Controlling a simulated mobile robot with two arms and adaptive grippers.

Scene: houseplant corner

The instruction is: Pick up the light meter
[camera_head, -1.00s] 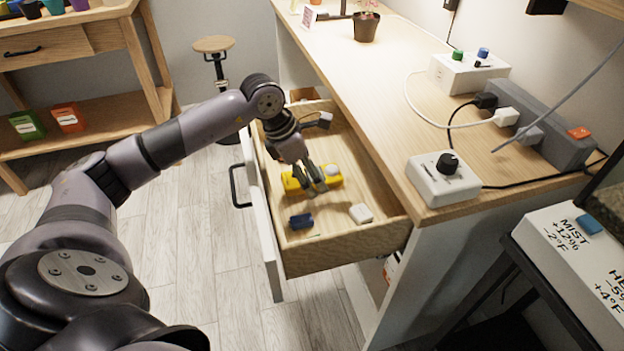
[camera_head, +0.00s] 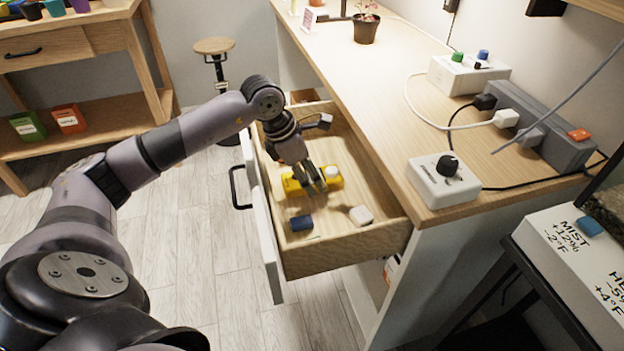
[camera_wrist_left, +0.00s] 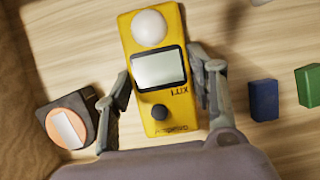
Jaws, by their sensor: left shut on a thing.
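The light meter (camera_head: 292,186) is a yellow box lying in the open drawer (camera_head: 345,249). In the left wrist view the light meter (camera_wrist_left: 158,103) shows a white dome, a grey screen and a black knob. My left gripper (camera_head: 319,184) reaches down into the drawer over it. In the left wrist view the fingers of my left gripper (camera_wrist_left: 163,82) are shut on the meter, one against each long side. I cannot tell whether the meter is clear of the drawer floor. My right gripper is not in view.
In the drawer lie a blue block (camera_head: 301,222) and a white piece (camera_head: 361,215). The left wrist view also shows a green block (camera_wrist_left: 309,86) and a dark item with an orange disc (camera_wrist_left: 66,125). The counter (camera_head: 400,150) edges the drawer on the right.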

